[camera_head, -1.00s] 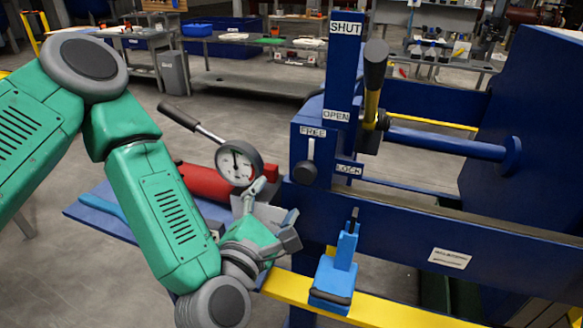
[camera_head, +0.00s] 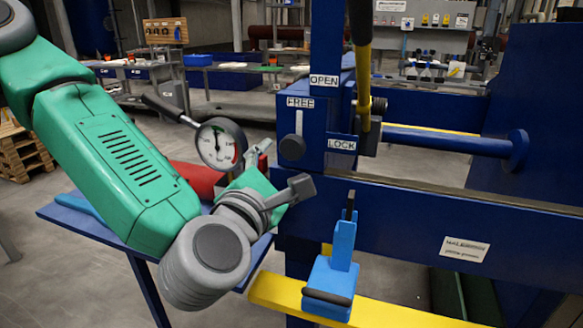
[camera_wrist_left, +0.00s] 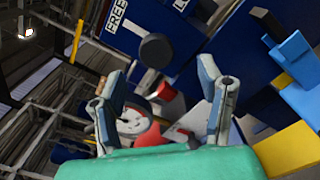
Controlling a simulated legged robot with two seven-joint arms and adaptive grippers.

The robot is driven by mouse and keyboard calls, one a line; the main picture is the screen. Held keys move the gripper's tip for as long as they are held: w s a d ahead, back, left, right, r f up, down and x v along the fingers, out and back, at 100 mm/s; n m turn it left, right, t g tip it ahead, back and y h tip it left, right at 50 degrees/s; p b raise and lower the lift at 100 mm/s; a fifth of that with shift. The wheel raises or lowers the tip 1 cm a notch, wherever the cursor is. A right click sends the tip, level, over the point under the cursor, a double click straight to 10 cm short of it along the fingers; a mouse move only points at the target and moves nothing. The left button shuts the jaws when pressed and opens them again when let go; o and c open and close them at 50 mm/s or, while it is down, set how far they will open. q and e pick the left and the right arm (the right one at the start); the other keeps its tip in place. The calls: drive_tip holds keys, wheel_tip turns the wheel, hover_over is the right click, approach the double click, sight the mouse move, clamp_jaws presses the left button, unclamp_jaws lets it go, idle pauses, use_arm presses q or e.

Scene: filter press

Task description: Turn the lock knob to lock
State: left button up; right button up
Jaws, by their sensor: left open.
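The lock knob (camera_head: 292,147) is a round dark knob with a light grey pointer bar standing up from it. The bar points up toward the FREE label (camera_head: 300,102); the LOCK label (camera_head: 342,144) is to its right. The knob also shows in the left wrist view (camera_wrist_left: 155,50), ahead of the fingers. My left gripper (camera_head: 283,168) is open and empty, just below and beside the knob, apart from it. In the left wrist view its two fingers (camera_wrist_left: 163,80) are spread wide. My right gripper is not in view.
A pressure gauge (camera_head: 220,144) with a black-gripped lever stands left of the knob, close to my left gripper. A blue clamp-like part (camera_head: 335,270) sits on the yellow rail (camera_head: 390,315) below. A lever with a yellow shaft (camera_head: 363,85) rises right of the knob.

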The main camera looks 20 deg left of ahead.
sight(281, 151)
use_arm(q)
drive_tip(key=w, duration=0.1)
drive_tip(key=w+d, duration=0.1)
drive_tip(key=w, duration=0.1)
drive_tip(key=shift+w+r, duration=0.15)
drive_tip(key=shift+w, duration=0.05)
drive_tip(key=w+a, duration=0.2)
drive_tip(key=w, duration=0.1)
drive_tip(key=w+a, duration=0.1)
drive_tip(key=shift+w+a+f, duration=0.15)
drive_tip(key=shift+a+f, duration=0.1)
drive_tip(key=shift+a, duration=0.05)
drive_tip(key=shift+w+d, duration=0.2)
drive_tip(key=shift+d, duration=0.1)
drive_tip(key=d, duration=0.3)
drive_tip(key=shift+r, duration=0.2)
drive_tip(key=shift+d, duration=0.1)
drive_tip(key=c, duration=0.5)
drive_tip(key=shift+a, duration=0.3)
drive_tip(key=c, duration=0.6)
drive_tip(key=shift+a+f, duration=0.4)
drive_tip(key=shift+a, duration=0.45)
drive_tip(key=shift+c, duration=0.5)
drive_tip(key=shift+d, duration=0.1)
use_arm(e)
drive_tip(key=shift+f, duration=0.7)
